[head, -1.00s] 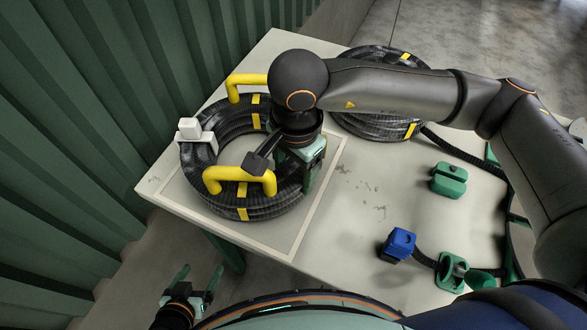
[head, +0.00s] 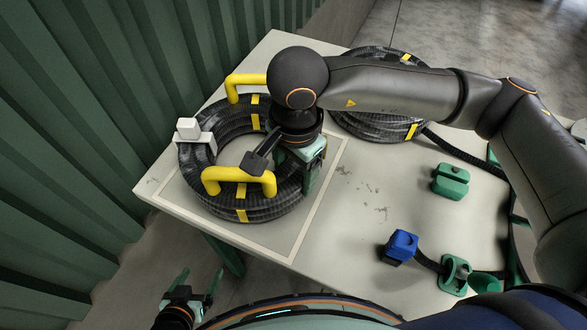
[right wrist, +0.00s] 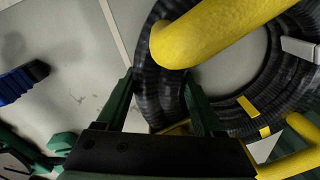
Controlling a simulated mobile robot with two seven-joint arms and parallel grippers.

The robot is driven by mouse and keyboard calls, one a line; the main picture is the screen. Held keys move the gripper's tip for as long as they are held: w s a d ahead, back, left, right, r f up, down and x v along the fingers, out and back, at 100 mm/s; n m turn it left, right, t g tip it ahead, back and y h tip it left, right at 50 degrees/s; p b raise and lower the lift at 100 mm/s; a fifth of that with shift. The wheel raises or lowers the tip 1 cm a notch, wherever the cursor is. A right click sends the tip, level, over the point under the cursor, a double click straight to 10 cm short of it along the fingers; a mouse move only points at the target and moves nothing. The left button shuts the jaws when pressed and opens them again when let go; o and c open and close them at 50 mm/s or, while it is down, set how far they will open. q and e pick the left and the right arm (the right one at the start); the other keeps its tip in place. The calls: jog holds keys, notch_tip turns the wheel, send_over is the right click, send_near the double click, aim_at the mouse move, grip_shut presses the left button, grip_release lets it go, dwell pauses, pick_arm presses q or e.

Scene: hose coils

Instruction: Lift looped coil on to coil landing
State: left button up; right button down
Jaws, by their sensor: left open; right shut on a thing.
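A black ribbed hose coil (head: 203,196) with yellow tape bands, two yellow handles (head: 240,182) and a white clip block (head: 195,135) lies at the left of the table. It is within a pale outlined square (head: 300,218), apparently the coil landing. My right gripper (head: 306,170) reaches down over the coil's right side. In the right wrist view its green fingers (right wrist: 160,95) straddle the coil's hose (right wrist: 152,80), shut on it. Whether the coil touches the table is hard to tell. My left gripper (head: 192,283) is open and empty beyond the table's near edge.
A second black coil (head: 372,122) lies behind my right arm, its hose running right. A green block (head: 450,181), a blue connector (head: 401,246) and a green fitting (head: 455,274) are at the right. A green corrugated wall (head: 90,120) stands close on the left.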

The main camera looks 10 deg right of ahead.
jog(key=shift+a+f+b, duration=0.1)
jog(key=shift+f+b, duration=0.4)
jog(key=shift+b, duration=0.3)
dwell(0.9)
grip_release()
jog(key=shift+s+f, duration=0.1)
jog(key=shift+f, duration=0.15)
jog(key=shift+r, duration=0.2)
dwell(0.5)
jog(key=shift+r, duration=0.35)
jog(key=shift+s+r+p, duration=0.1)
jog(key=shift+r+p, duration=1.4)
jog(key=shift+r, duration=1.6)
jog(key=shift+r, duration=0.1)
